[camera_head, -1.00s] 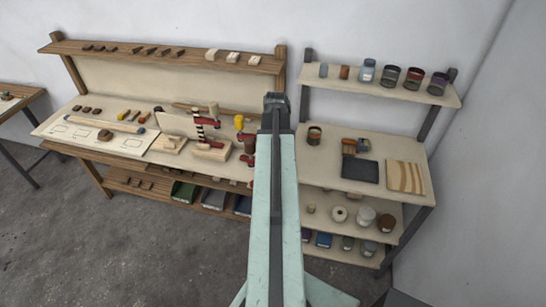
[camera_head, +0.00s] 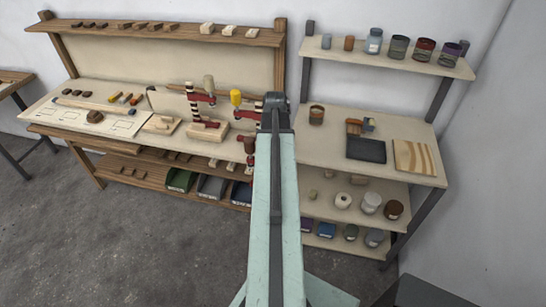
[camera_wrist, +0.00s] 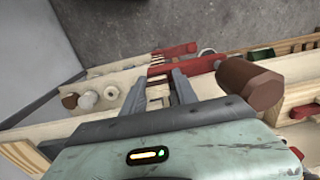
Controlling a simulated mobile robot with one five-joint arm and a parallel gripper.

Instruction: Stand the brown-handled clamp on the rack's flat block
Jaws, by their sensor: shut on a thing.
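My gripper (camera_wrist: 165,88) is shut on the red bar (camera_wrist: 187,65) of the brown-handled clamp. The clamp's thick brown handle (camera_wrist: 250,85) sticks out to the right of the fingers in the wrist view. In the head view the clamp's dark brown handle (camera_head: 249,146) shows just left of my arm, in front of the bench; my arm hides the fingers and the rest of it. On the bench, a tan-handled clamp (camera_head: 209,84) and a yellow-handled clamp (camera_head: 236,97) stand upright near pale wooden blocks (camera_head: 207,132) (camera_head: 160,124). I cannot tell which is the rack's flat block.
The workbench (camera_head: 50,112) holds small tools and wooden pieces at the left. Its lower shelf (camera_head: 135,172) holds bins. A shelf unit (camera_head: 425,175) at the right holds jars, a dark pad (camera_head: 366,150) and a striped board (camera_head: 415,156). The floor in front is clear.

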